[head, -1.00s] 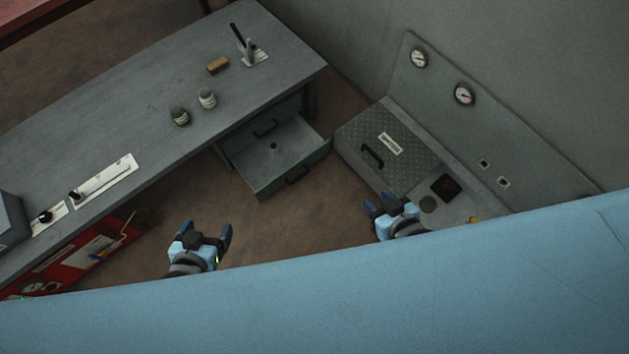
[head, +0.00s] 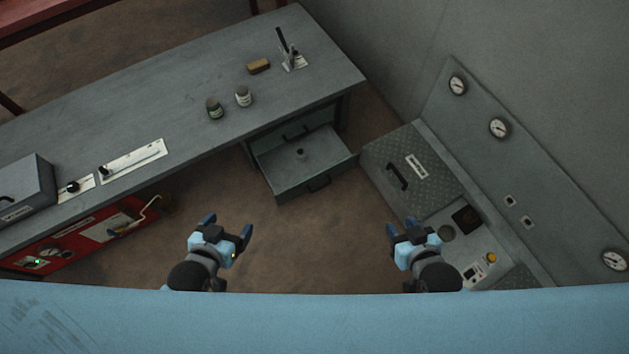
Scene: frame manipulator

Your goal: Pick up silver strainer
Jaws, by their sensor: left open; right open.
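I cannot make out a silver strainer for certain. A small dark knob-like object (head: 300,153) sits in the open drawer (head: 283,184) below the workbench, too small to identify. My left gripper (head: 228,226) is open and empty over the brown floor, in front of the drawer and to its left. My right gripper (head: 415,226) is open and empty, to the right of the drawer, with the grey console behind it in the picture.
The grey workbench (head: 130,112) holds two jars (head: 215,109), a tan block (head: 259,66) and a stand with a dark upright tool (head: 282,42). A console (head: 405,165) with gauges stands right. A red panel unit (head: 75,237) is under the bench. Open floor lies between.

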